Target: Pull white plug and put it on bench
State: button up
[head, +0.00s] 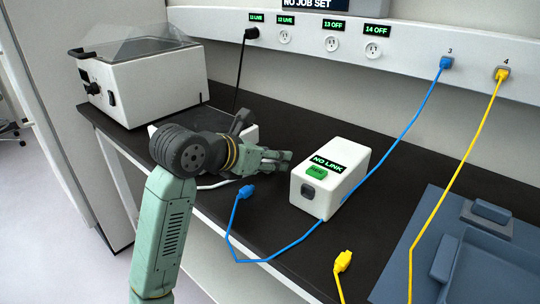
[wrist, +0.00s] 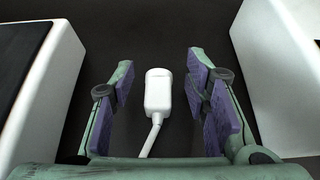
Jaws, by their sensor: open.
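In the wrist view a white plug (wrist: 158,92) with a white cable (wrist: 151,136) lies on the dark bench. My gripper (wrist: 160,78) is open, with one purple-padded finger on each side of the plug and gaps between. The plug is apart from both fingers. In the head view my gripper (head: 283,160) is low over the bench (head: 270,118), left of the white NO LINK box. The plug itself is hidden there behind my gripper; a bit of white cable (head: 215,185) shows below it.
The white NO LINK box (head: 352,158) stands to the right of my gripper. A blue plug (head: 246,191) lies near the bench's front edge, and a yellow plug (head: 343,261) is further right. A white machine (head: 150,82) stands at left. A blue-grey tray (head: 470,262) is at right.

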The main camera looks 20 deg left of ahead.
jog(key=v, duration=1.2)
dwell(0.4)
